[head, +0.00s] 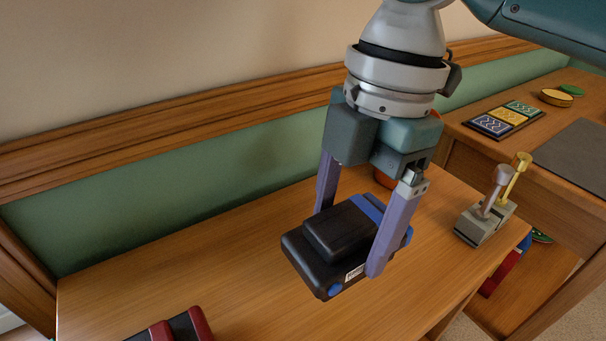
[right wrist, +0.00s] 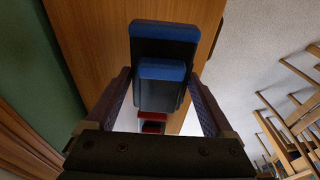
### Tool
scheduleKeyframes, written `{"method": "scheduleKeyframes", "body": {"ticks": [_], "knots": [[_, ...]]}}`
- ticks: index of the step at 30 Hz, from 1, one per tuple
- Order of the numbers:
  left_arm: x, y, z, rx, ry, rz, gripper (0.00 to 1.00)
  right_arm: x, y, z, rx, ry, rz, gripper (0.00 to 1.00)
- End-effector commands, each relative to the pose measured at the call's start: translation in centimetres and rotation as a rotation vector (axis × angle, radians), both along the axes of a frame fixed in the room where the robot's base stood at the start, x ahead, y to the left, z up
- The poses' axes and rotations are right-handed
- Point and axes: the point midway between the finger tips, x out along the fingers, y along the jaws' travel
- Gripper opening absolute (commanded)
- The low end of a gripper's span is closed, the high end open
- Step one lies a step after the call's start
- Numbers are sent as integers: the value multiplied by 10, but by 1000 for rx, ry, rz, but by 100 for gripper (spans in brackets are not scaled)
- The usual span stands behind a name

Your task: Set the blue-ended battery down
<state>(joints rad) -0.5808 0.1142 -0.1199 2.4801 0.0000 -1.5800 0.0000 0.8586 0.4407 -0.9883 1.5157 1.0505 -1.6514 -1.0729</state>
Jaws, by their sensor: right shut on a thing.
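The blue-ended battery (head: 335,238) is a black block with blue at one end. My right gripper (head: 347,236) is shut on it, one purple finger on each side. The battery appears held above the wooden tabletop (head: 225,260), but the gap under it is hard to judge. My left gripper is not in view.
A red-and-black block (head: 175,328) lies at the bottom edge. A grey base with two levers (head: 486,215) stands on the table's right end. A round orange-brown thing (head: 384,178) is partly hidden behind my gripper. Tabletop left of the battery is clear.

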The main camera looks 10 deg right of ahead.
Motion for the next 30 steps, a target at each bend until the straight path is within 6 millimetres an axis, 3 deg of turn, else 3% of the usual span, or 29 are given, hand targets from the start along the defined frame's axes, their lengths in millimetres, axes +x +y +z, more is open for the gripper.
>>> {"method": "scheduleKeyframes", "body": {"ticks": [5,13,24,25,28,30], "knots": [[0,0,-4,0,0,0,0,1,1,-12,1,-2,0,0],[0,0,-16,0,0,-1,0,0,1,-50,0,-1,0,0],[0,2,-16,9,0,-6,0,0,0,-53,1,-2,0,0],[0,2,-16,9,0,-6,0,0,0,-53,-1,-1,0,89],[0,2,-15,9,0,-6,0,0,0,-53,-1,-1,0,100],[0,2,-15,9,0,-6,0,0,0,-53,-1,-1,0,100]]}}
